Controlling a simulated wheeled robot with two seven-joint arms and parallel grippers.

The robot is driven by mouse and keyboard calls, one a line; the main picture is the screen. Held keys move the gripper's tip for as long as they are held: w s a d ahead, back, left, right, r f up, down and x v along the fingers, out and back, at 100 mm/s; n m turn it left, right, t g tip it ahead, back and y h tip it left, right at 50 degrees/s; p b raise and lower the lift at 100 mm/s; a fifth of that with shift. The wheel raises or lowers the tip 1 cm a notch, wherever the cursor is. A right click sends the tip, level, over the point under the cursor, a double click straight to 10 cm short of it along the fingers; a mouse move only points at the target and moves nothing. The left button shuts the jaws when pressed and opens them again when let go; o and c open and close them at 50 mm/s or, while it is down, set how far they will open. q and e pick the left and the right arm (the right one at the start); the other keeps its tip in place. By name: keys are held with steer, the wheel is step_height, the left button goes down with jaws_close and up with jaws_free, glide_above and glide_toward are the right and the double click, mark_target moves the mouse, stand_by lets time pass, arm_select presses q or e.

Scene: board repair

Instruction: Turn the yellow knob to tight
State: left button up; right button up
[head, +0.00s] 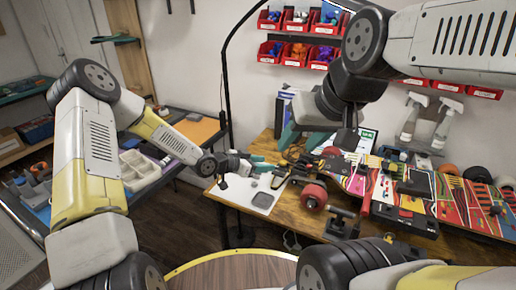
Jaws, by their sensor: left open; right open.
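A bench carries colourful skateboard decks (380,185) with dark trucks and wheels. A red wheel (313,196) stands out near the bench's middle. I cannot make out the yellow knob for certain; small yellow parts (386,166) show among the decks, too small to identify. My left gripper (250,166) is open, over the left end of the bench, left of the red wheel. My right gripper (345,139) is open, pointing down above the back of the decks. It hides part of the bench behind it. I see nothing held in either gripper.
A white sheet (240,197) lies at the bench's left end. A thin black lamp stand (226,80) rises behind my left gripper. A side table with an orange mat (199,131) stands left.

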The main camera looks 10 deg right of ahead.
mark_target(281, 163)
arm_select(q)
steer(key=x, duration=0.8)
steer(key=shift+w, duration=0.2)
steer(key=shift+c, duration=0.5)
steer(key=shift+s+d, duration=0.1)
jaws_close()
